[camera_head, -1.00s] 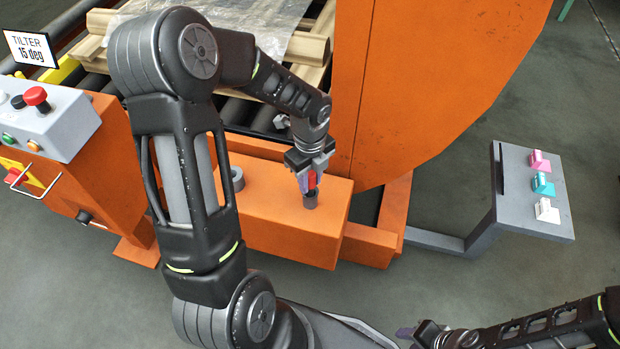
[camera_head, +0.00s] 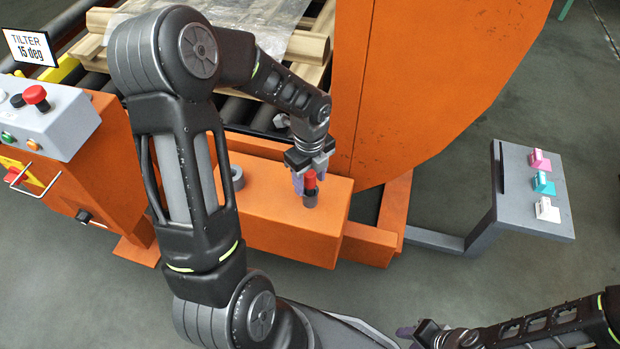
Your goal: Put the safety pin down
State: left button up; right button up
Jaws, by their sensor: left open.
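The safety pin (camera_head: 310,181) has a red grip and stands upright in a dark round socket (camera_head: 310,199) on top of the orange box-shaped beam (camera_head: 262,215). My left gripper (camera_head: 309,183) is open, with its fingers at the red grip; whether a finger touches it I cannot tell. My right gripper (camera_head: 409,333) is at the bottom edge, away from the pin; its finger gap is too small to make out.
A grey ring (camera_head: 236,178) sits on the beam left of the pin. An orange disc-shaped plate (camera_head: 430,90) rises behind. A control box (camera_head: 45,120) is at left. A grey stand (camera_head: 520,212) with pink, teal and white clips is at right.

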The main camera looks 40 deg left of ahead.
pick_arm(q)
notch_tip(320, 180, up, 8)
jog(key=shift+f+p, duration=0.25)
jog(key=shift+p, duration=0.75)
jog(key=s+d+f+n+h, duration=0.3)
jog(key=d+f+n, duration=0.6)
jog(key=d+f, duration=0.5)
jog(key=s+d+f+n+h, duration=0.1)
jog(key=s+d+f+n, duration=0.7)
jog(key=s+d+n, duration=0.35)
notch_tip(320, 180, up, 17)
jog(key=n+p, duration=0.2)
jog(key=p, duration=1.5)
jog(key=shift+a+t+p, duration=0.3)
jog(key=shift+t+p, duration=0.1)
